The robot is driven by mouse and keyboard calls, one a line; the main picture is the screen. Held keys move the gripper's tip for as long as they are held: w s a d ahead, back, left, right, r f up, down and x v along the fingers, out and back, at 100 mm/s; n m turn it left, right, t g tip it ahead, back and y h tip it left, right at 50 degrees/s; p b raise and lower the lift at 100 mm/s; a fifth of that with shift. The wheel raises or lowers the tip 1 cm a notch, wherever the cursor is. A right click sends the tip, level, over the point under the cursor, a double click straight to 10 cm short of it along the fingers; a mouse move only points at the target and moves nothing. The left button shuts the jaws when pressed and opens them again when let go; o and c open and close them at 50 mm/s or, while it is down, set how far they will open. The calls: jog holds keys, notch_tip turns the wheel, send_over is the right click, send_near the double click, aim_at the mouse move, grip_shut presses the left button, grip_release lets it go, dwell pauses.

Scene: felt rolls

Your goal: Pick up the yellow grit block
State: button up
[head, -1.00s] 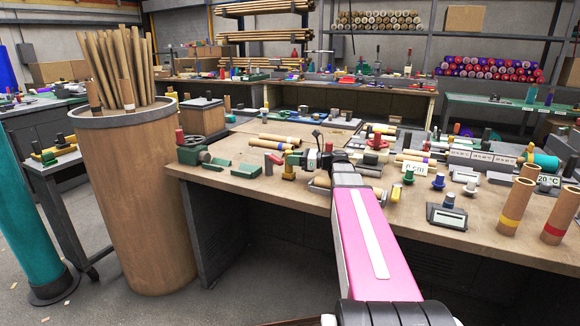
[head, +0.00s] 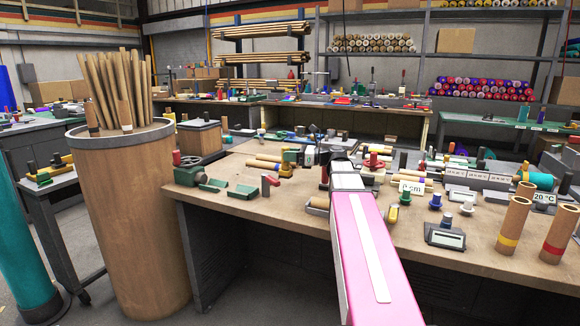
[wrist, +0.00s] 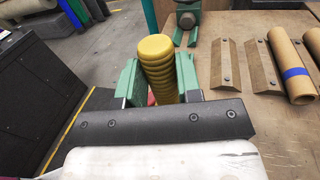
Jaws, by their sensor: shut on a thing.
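The yellow grit block (wrist: 160,62), a ribbed yellow cylinder with a rounded top, stands between the green fingers of my gripper (wrist: 160,85) in the wrist view. The fingers close on it from both sides, and its lower part is hidden behind the dark gripper body. In the head view my gripper (head: 305,156) is over the workbench (head: 240,212), at the end of the pink arm. I cannot make out the yellow block there. Whether it touches the bench is not clear.
Green pieces (head: 213,186) and a red-handled tool (head: 269,184) lie left of my gripper. A yellow-topped tool (head: 393,216), blue knobs and a display box (head: 445,235) stand to the right. Cardboard tubes (head: 514,226) stand farther right. A tall brown bin (head: 130,220) stands left of the bench.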

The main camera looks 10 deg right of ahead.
aim_at(290, 170)
notch_tip(290, 170, up, 8)
dwell(0.5)
